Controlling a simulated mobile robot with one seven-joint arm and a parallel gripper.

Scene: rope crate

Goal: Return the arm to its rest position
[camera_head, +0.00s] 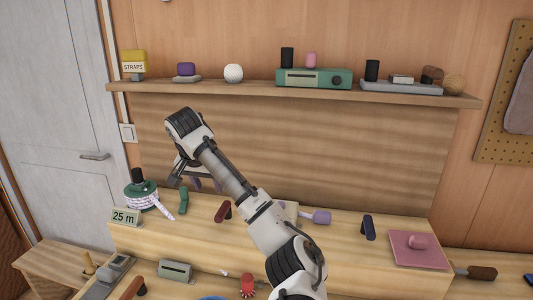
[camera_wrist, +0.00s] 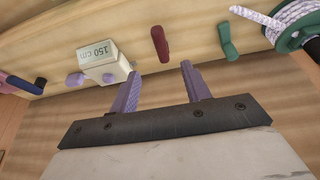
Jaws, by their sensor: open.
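My arm (camera_head: 228,178) reaches up from the lower right over the bench in the head view, bent at the top. My gripper (camera_head: 195,184) hangs at the left of the arm, in front of the back panel and above the bench top. In the wrist view my gripper (camera_wrist: 158,82) shows two purple fingers spread apart with nothing between them. A dark red handle (camera_wrist: 160,43) and a green handle (camera_wrist: 228,41) lie beyond the fingertips.
A shelf (camera_head: 220,90) with several objects runs above the bench. A rope reel (camera_head: 140,193) and a 25 m sign (camera_head: 124,217) stand at the bench's left. A pink mat (camera_head: 405,254) lies at the right. The back panel (camera_head: 350,150) right of my arm is bare.

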